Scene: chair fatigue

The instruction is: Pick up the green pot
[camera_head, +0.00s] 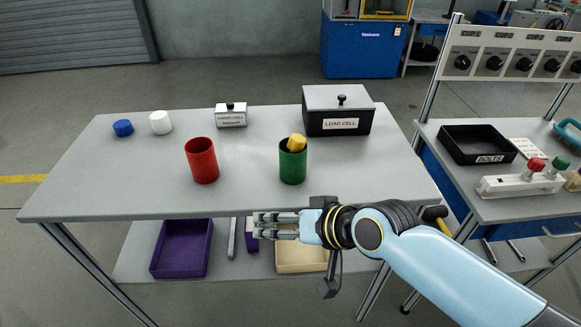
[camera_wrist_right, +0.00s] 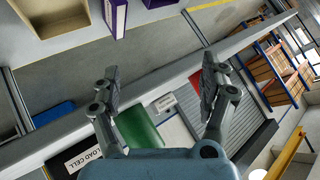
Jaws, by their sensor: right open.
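The green pot (camera_head: 292,165) stands upright on the grey table (camera_head: 120,180), right of the middle. A yellow object (camera_head: 297,143) sticks out of its top. My right gripper (camera_head: 256,225) is in front of the table's front edge, nearer to me than the pot and not touching it. Its fingers point left. In the right wrist view my right gripper (camera_wrist_right: 160,90) is open and empty, and part of the green pot (camera_wrist_right: 140,130) shows below, between the fingers. My left gripper is in neither view.
A red pot (camera_head: 201,160) stands left of the green one. Purple (camera_head: 182,248) and cream (camera_head: 301,256) bins sit on the shelf below.

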